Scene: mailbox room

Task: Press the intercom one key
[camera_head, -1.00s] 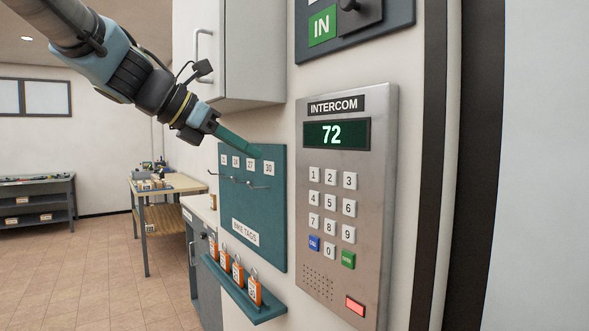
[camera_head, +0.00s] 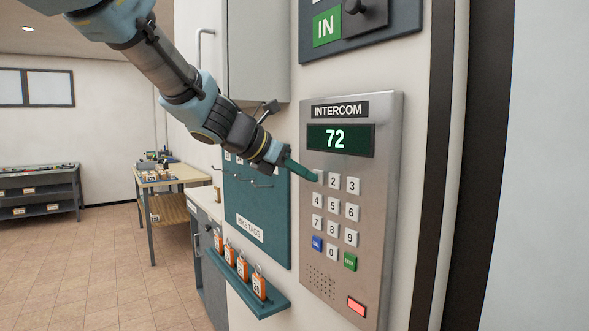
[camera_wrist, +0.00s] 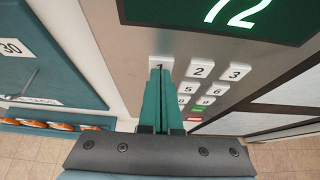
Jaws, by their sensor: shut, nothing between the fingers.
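The intercom (camera_head: 382,240) is a grey metal panel on the wall, with a green display (camera_head: 340,139) reading 72. Its white number keys stand in rows below the display. The one key (camera_head: 319,174) is at the top left of the keypad, partly covered by my fingertips in the head view. In the wrist view the one key (camera_wrist: 161,63) shows just beyond my fingertips. My gripper (camera_head: 314,177) is shut and empty, its green fingers pointing at the one key. The tips are at or very close to the key; I cannot tell whether they touch it.
A teal bike tags board (camera_head: 260,205) with hooks is on the wall left of the intercom. Orange tags (camera_head: 243,266) stand on a ledge (camera_head: 265,308) below it. A white cabinet (camera_head: 260,50) hangs above. The IN panel (camera_head: 385,45) sits above the intercom.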

